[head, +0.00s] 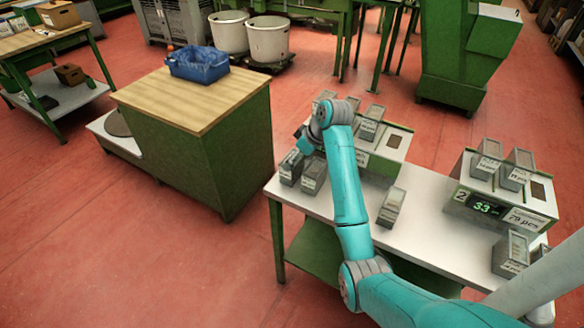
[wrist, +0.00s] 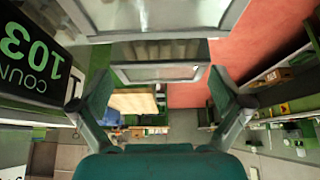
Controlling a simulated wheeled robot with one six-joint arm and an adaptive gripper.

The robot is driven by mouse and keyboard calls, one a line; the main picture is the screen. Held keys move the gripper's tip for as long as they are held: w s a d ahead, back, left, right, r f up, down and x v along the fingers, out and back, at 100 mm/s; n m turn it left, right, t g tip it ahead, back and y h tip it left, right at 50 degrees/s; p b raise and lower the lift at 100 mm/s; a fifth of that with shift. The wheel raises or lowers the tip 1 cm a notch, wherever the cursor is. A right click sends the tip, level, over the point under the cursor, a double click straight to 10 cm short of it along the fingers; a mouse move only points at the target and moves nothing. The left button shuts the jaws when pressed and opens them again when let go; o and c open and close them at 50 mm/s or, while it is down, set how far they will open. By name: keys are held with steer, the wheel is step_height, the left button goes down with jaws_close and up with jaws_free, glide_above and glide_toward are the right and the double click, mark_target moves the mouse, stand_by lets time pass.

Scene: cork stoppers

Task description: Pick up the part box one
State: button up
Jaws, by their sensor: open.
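Several small grey part boxes with pale labels are on the white table (head: 345,207). Two stand side by side at its left end, one box (head: 290,168) at the left and another box (head: 313,178) just right of it. I cannot tell which box is number one. My gripper (head: 304,143) is above this pair, at the end of my teal arm. In the wrist view my gripper (wrist: 160,76) is open, with its fingers on either side of a grey box (wrist: 160,72). Contact cannot be told.
A counting unit (head: 393,146) with boxes on top stands behind my arm; a dark display (wrist: 32,52) shows 103 in the wrist view. A single box (head: 391,208) stands mid-table. A second counting unit (head: 500,207) is at the right. A wooden-topped green cabinet (head: 195,105) stands left.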

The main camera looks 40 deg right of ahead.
steer(key=x, duration=0.4)
steer(key=shift+f, duration=0.1)
steer(key=c, duration=0.8)
steer(key=shift+c, duration=0.2)
